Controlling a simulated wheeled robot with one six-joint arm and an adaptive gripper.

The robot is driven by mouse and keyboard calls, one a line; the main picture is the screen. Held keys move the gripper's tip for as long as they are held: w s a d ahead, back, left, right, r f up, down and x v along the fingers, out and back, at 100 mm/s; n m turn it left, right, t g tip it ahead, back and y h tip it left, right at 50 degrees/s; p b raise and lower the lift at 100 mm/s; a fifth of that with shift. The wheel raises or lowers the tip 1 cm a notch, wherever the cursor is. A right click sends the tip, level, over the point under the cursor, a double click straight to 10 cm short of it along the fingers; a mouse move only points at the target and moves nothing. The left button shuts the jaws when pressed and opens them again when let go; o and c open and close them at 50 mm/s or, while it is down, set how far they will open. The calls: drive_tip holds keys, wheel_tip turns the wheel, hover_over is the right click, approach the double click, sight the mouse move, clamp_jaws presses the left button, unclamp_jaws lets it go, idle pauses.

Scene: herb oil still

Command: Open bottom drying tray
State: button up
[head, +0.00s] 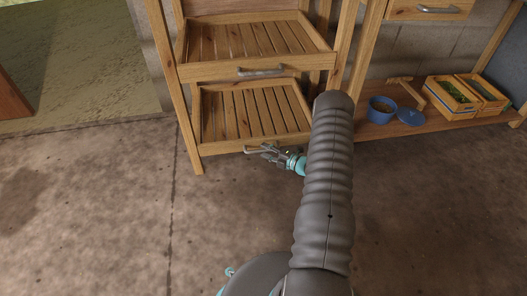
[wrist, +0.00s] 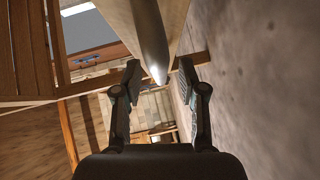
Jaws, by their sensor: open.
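The bottom drying tray (head: 212,118) is a slatted wooden tray low in a wooden rack, and its front board is level with the rack's front legs. Its grey metal handle (head: 250,150) is on that board, partly overlapped by my gripper (head: 272,154). My gripper is open at the handle, and my arm covers the board's right end. In the wrist view, the handle (wrist: 148,35) is a grey bar running down from the top, its lower end between the fingertips of my gripper (wrist: 159,70). The fingers stand apart on either side of it. I cannot tell whether either touches it.
Another slatted tray (head: 225,42) with its own handle (head: 261,71) is above. To the right, a low wooden shelf (head: 385,124) holds a blue pot (head: 381,112), a blue lid (head: 411,117) and wooden boxes (head: 452,96) of greenery. The concrete floor (head: 100,220) in front is clear.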

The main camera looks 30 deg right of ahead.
drive_tip(key=shift+x, duration=0.85)
clamp_jaws()
drive_tip(key=shift+s, duration=0.1)
